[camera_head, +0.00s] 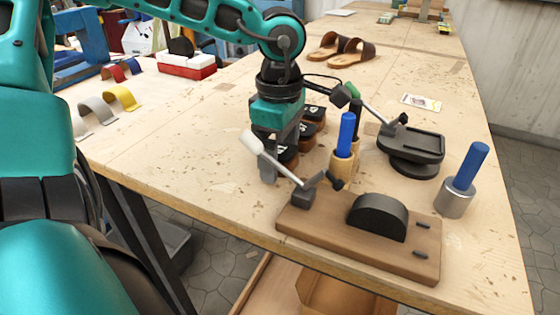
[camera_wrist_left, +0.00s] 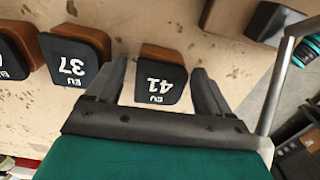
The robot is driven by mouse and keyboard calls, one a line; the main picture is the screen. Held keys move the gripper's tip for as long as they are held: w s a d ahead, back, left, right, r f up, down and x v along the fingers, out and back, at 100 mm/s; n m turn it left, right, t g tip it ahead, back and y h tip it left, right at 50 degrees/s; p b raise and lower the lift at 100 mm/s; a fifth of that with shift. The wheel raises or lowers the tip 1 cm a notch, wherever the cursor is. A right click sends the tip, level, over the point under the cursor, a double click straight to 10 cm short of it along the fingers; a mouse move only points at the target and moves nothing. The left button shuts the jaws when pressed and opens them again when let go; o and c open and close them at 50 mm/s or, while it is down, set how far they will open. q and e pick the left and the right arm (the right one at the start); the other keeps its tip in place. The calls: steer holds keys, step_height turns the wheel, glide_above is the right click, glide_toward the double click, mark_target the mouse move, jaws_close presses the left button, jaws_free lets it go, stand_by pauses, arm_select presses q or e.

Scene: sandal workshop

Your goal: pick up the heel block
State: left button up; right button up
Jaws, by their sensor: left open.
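A heel block marked EU 41 (camera_wrist_left: 163,78), brown with a black top, lies between the two fingers of my left gripper (camera_wrist_left: 158,66) in the left wrist view. The fingers are open, with a gap visible on each side of the block. In the head view, my left gripper (camera_head: 282,165) points down over the near end of a row of heel blocks, partly hiding this block (camera_head: 288,155). A block marked EU 37 (camera_wrist_left: 76,58) sits beside it, with another block (camera_wrist_left: 16,52) farther left. My right gripper is not in view.
A wooden board (camera_head: 330,238) with a lever clamp and black half-round block (camera_head: 378,217) stands close in front. A blue-handled tool in a wooden holder (camera_head: 343,160) is just right of the gripper. A black stand (camera_head: 411,147) and sandals (camera_head: 341,50) are farther back.

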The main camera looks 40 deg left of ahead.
arm_select(q)
steer(key=shift+c, duration=0.3)
steer(key=c, duration=1)
steer(key=shift+r, duration=0.15)
